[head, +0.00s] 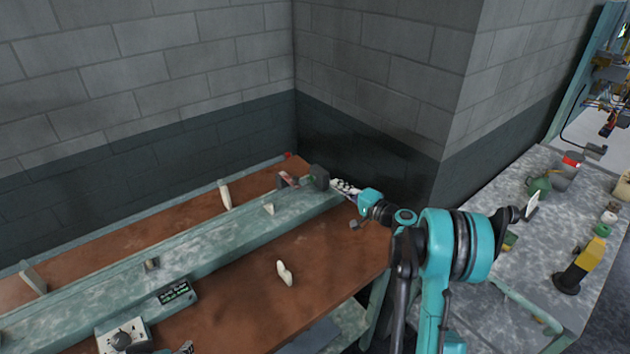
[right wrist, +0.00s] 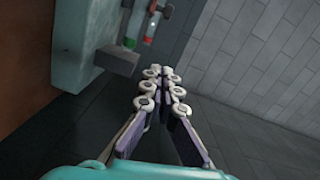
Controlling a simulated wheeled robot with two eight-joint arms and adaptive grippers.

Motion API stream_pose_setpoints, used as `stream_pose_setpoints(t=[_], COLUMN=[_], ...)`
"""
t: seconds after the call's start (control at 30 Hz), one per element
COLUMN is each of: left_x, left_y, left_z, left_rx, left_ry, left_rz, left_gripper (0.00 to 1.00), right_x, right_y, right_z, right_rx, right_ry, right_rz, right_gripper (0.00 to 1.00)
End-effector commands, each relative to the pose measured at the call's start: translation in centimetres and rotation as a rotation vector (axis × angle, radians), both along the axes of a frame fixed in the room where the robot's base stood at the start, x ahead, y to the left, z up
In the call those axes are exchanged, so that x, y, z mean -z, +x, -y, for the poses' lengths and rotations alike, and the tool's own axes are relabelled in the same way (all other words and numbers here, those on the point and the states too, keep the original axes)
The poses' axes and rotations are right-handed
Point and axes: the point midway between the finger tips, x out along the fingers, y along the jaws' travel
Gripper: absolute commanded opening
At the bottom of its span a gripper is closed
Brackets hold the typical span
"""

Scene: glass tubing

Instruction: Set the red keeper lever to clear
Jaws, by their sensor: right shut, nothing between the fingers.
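The red keeper lever (head: 287,180) shows small and partly hidden at the far end of the bench, beside a dark block (head: 319,177). In the right wrist view, a red mark (right wrist: 148,40) and a green mark (right wrist: 129,42) sit near a grey block (right wrist: 116,60) at upper left. I cannot make out the lever's exact setting. My right gripper (head: 345,187) is just right of the dark block, shut and empty. Its fingertips (right wrist: 169,80) are close together in the right wrist view, apart from the marks. A pale tip at the head view's bottom edge may be my left gripper (head: 185,347).
A long green rail (head: 215,232) runs along the brown bench top (head: 325,245). A pale piece (head: 284,273) lies in front of it. A control box with a knob (head: 122,338) and a small display (head: 174,291) are at lower left. Block walls close off the back.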

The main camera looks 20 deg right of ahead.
Motion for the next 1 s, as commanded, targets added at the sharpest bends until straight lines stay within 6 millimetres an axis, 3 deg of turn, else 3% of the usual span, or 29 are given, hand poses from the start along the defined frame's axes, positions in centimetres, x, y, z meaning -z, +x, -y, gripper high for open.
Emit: stream_pose_setpoints(t=[0.17, 0.53, 0.8, 1.0], left_x=[0.6, 2.4, 3.5, 3.6], left_y=[0.0, 0.0, 0.0, 0.0], left_z=[0.0, 0.0, 0.0, 0.0], left_rx=[0.000, 0.000, 0.000, 0.000], left_ry=[0.000, 0.000, 0.000, 0.000], left_rz=[0.000, 0.000, 0.000, 0.000], left_gripper=[0.56, 0.56, 0.56, 0.56], right_x=[0.2, 0.7, 1.1, 1.1], right_y=[1.8, 8.9, 8.2, 8.1], right_z=[-1.0, -4.3, -7.6, -8.1], right_rx=[-0.004, -0.004, -0.002, -0.001], right_ry=[0.000, 0.000, 0.000, 0.000], right_rz=[-0.001, -0.001, -0.001, -0.001], right_gripper=[0.00, 0.00, 0.00, 0.00])
